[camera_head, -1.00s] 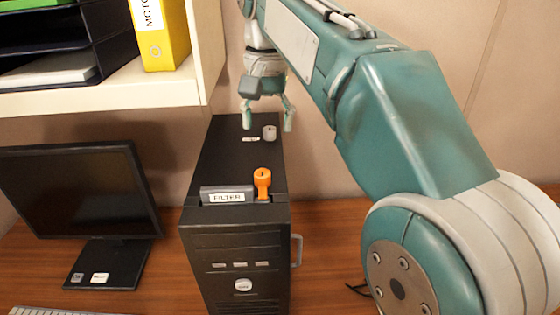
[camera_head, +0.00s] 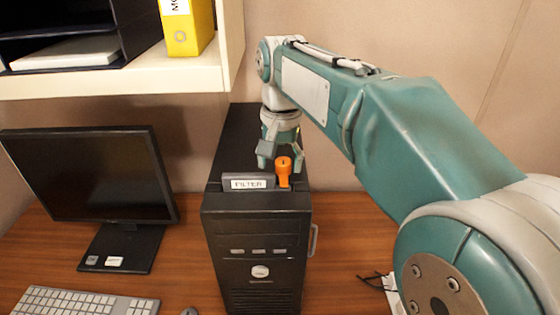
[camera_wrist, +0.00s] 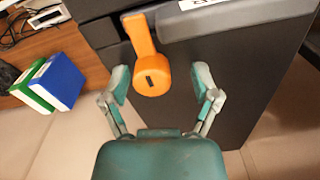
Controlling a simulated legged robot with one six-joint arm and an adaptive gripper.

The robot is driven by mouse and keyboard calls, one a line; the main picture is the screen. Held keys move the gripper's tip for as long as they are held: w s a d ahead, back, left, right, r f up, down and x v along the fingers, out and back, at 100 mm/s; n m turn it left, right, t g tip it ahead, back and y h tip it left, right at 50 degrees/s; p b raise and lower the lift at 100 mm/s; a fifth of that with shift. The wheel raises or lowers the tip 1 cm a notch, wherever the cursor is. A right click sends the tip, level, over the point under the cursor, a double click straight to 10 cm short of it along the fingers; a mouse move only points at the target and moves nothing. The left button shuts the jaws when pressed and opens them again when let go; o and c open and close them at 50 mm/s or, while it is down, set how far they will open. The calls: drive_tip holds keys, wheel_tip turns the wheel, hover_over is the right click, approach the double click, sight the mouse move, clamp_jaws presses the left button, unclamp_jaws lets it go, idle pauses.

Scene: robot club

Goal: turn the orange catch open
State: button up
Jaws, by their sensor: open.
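The orange catch (camera_head: 284,168) stands at the front top edge of the black computer tower (camera_head: 256,225), right beside the grey bar labelled FILTER (camera_head: 248,181). In the wrist view the catch (camera_wrist: 150,62) shows a round knob with a dark slot and an arm running up to the tower's edge. My gripper (camera_head: 281,168) is open, just behind the catch. In the wrist view the knob lies between and slightly ahead of my open fingertips (camera_wrist: 160,82), nearer the left one. I cannot tell whether a finger touches it.
A monitor (camera_head: 90,185) and keyboard (camera_head: 85,300) are left of the tower on the wooden desk. A shelf (camera_head: 150,80) with a yellow binder (camera_head: 187,30) hangs above left. Green and blue boxes (camera_wrist: 57,82) and cables show in the wrist view.

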drive_tip(key=shift+d, duration=0.5)
clamp_jaws()
drive_tip(key=shift+a, duration=0.1)
drive_tip(key=shift+n, duration=0.4)
drive_tip(key=n, duration=0.2)
drive_tip(key=shift+n, duration=0.4)
drive_tip(key=n, duration=0.5)
drive_tip(key=shift+a, duration=0.1)
drive_tip(key=n, duration=0.5)
drive_tip(key=shift+f, duration=0.1)
drive_tip(key=shift+n, duration=2.1)
